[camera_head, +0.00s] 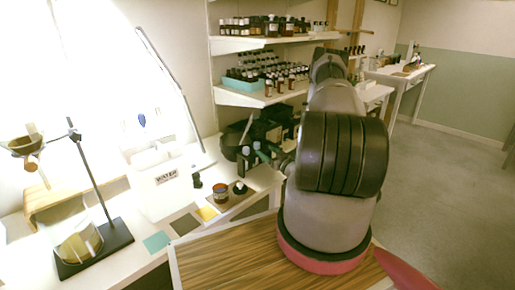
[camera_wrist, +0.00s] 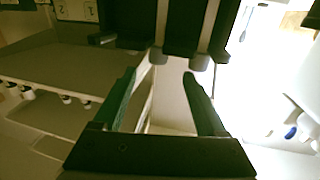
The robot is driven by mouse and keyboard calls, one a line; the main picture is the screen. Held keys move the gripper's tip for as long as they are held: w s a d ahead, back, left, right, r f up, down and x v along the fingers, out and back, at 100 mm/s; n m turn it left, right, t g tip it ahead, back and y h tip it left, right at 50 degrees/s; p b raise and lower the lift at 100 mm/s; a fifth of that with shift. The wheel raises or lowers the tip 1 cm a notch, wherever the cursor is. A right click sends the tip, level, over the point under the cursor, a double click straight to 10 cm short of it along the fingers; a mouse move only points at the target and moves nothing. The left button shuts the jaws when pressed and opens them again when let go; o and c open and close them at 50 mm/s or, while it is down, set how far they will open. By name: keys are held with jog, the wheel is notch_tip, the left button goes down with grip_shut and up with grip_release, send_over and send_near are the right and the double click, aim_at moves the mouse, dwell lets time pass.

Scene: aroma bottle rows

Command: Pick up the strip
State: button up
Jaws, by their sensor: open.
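In the wrist view my gripper (camera_wrist: 160,80) is open, its two dark green fingers apart. A thin pale shape (camera_wrist: 148,106) shows between the fingers, closer to the left one; I cannot tell whether it is the strip or touches a finger. In the head view a thin pale upright shape (camera_head: 245,130), possibly the strip, stands by dark equipment at the back of the bench. My gripper end is there too, small and partly hidden by my arm.
Shelves of bottles (camera_head: 263,92) hang behind. A wood-grain surface (camera_head: 230,255) lies in front. Floor is clear at right.

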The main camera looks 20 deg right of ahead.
aim_at(258, 147)
jog(key=w, duration=0.3)
jog(key=shift+a, duration=0.2)
jog(key=w, duration=0.2)
jog(key=w+f, duration=0.1)
jog(key=w, duration=0.1)
jog(key=shift+w+a, duration=0.1)
jog(key=shift+a, duration=0.2)
jog(key=shift+w, duration=0.5)
jog(key=c, duration=1.1)
